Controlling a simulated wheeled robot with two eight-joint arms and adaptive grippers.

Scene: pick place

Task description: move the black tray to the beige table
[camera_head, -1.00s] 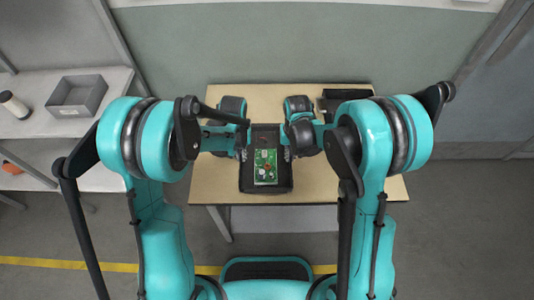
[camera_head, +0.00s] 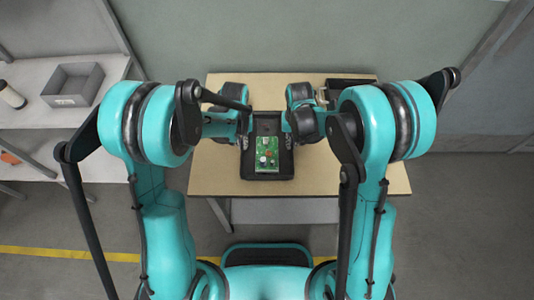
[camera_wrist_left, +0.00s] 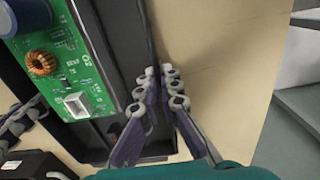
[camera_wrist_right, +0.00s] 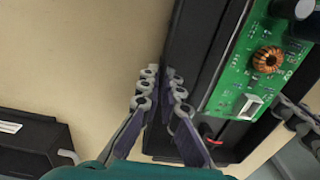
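The black tray (camera_head: 246,174) is over the beige table (camera_head: 340,165), near its middle. It holds a green circuit board (camera_head: 267,154), which shows a copper coil in both wrist views. I cannot tell whether the tray touches the tabletop. My left gripper (camera_head: 243,142) is at the tray's left side; in the left wrist view its fingers (camera_wrist_left: 160,88) close on the tray's side wall. My right gripper (camera_head: 289,140) is at the right side; in the right wrist view its fingers (camera_wrist_right: 158,92) close on the opposite wall.
A black box-like item (camera_head: 350,84) lies at the table's back right. On the left, a white shelf (camera_head: 40,135) bears a grey bin (camera_head: 72,86) and a white cup-like item (camera_head: 12,95). The table's right front part is clear. A wall stands behind.

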